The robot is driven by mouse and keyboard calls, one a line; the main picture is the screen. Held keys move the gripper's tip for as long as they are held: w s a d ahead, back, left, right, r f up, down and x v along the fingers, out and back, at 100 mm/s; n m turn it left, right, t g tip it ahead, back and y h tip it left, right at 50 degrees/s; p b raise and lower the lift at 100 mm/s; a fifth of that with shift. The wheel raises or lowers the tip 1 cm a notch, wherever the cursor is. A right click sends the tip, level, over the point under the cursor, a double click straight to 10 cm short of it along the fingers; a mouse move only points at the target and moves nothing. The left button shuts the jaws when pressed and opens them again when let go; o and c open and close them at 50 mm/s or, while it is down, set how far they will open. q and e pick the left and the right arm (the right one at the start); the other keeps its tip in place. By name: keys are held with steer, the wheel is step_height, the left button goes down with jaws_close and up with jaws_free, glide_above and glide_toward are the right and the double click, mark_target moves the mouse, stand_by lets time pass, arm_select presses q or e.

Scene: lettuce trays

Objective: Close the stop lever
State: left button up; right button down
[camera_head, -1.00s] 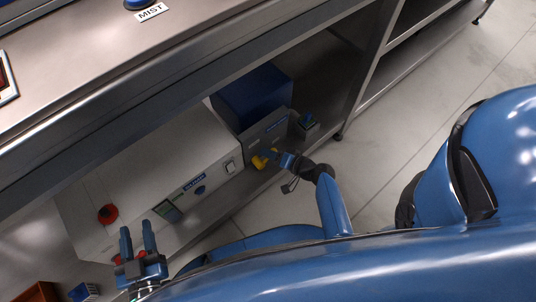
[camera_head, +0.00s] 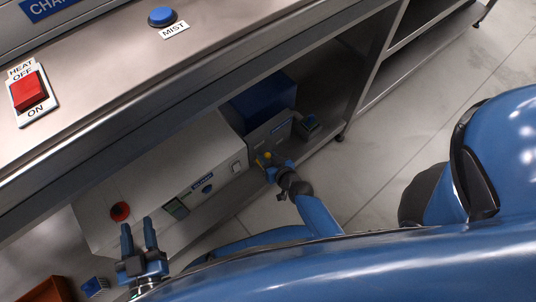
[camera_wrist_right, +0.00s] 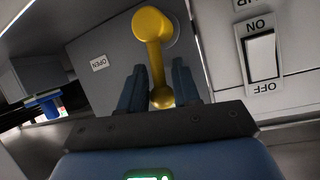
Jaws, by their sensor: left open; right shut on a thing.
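The stop lever is a yellow handle with a rounded knob (camera_wrist_right: 152,24), mounted on a grey panel under the bench. It also shows as a small yellow piece in the head view (camera_head: 267,155). My right gripper (camera_wrist_right: 159,80) is shut on the lever, one blue finger on each side of its yellow shaft. In the head view my right gripper (camera_head: 273,168) is at the panel and partly hides the lever. A white OPEN label (camera_wrist_right: 99,63) is on the panel left of the lever. My left gripper (camera_head: 138,226) is open and empty, in front of the white cabinet.
The white cabinet (camera_head: 155,165) with a red knob (camera_head: 120,211) stands left of the panel. An ON/OFF rocker switch (camera_wrist_right: 262,55) is right of the lever in the wrist view. A blue box (camera_head: 265,98) is behind the panel. The bench edge overhangs above.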

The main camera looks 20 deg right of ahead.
arm_select(q)
steer(key=shift+a+r+p, duration=0.1)
steer(key=shift+r+p, duration=0.2)
steer(key=shift+r, duration=0.1)
arm_select(e)
steer(key=shift+s+a, duration=0.1)
steer(key=shift+a, duration=0.1)
steer(key=shift+n, duration=0.3)
steer(key=c, duration=0.9)
jaws_free()
arm_select(q)
steer(key=shift+s, duration=0.1)
steer(key=shift+s+r, duration=0.1)
steer(key=shift+r, duration=0.05)
arm_select(e)
steer(key=shift+s+r, duration=0.1)
